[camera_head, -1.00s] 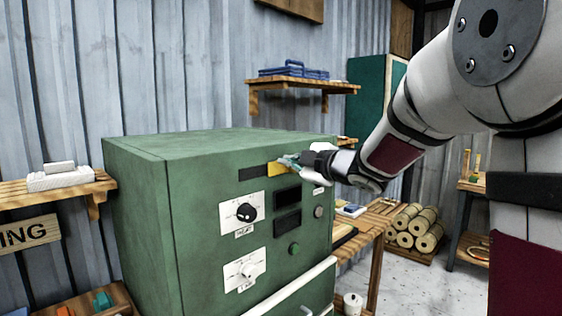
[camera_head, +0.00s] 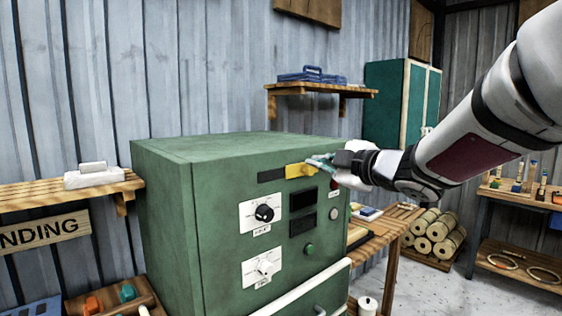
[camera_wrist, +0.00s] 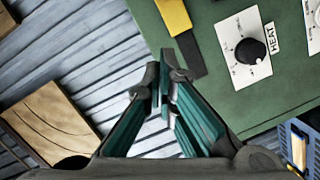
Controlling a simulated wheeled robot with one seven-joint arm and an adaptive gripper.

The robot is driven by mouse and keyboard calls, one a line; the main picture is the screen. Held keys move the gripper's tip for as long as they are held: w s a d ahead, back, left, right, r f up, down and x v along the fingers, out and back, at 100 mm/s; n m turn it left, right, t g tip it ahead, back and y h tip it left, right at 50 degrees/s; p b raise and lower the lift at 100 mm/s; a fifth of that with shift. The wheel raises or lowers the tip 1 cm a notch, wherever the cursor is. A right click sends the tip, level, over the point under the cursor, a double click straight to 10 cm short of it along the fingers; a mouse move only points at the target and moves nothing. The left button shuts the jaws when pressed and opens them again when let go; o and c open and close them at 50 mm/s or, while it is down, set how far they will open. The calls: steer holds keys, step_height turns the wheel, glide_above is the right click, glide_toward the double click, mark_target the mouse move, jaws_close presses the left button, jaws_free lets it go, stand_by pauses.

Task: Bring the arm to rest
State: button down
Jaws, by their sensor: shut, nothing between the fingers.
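My gripper (camera_head: 318,163) is in front of the upper front of the green cabinet (camera_head: 212,222), beside its yellow strip (camera_head: 300,170). In the wrist view, the teal fingers (camera_wrist: 165,88) are shut with nothing held between them. Their tips point toward the cabinet front near the black strip and the yellow strip. I cannot tell whether the tips touch the cabinet. My arm reaches in from the right of the head view.
The cabinet front has a heat dial (camera_head: 264,213), a lower dial (camera_head: 265,268) and a white handle (camera_head: 300,292). A wooden table (camera_head: 385,243) stands behind right. A wall shelf (camera_head: 322,88) hangs above. Rolled bundles (camera_head: 432,232) lie near open floor.

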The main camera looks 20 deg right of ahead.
steer(key=shift+s+d, duration=0.1)
steer(key=shift+s, duration=0.5)
steer(key=s+f+m+g+h, duration=0.45)
steer(key=s+m+h, duration=0.25)
steer(key=s+m, duration=0.5)
steer(key=s+a+f+m+g+y, duration=0.1)
steer(key=s+a+f+g, duration=0.2)
steer(key=s+a+f, duration=0.2)
steer(key=s+a+f+m+g+y, duration=0.2)
steer(key=s+f, duration=0.4)
steer(key=s, duration=0.6)
steer(key=a+g, duration=0.1)
steer(key=a, duration=0.1)
steer(key=shift+a+f+g+y, duration=0.15)
steer(key=shift+a+g+y, duration=0.15)
steer(key=shift+a+g, duration=0.05)
steer(key=shift+s, duration=0.1)
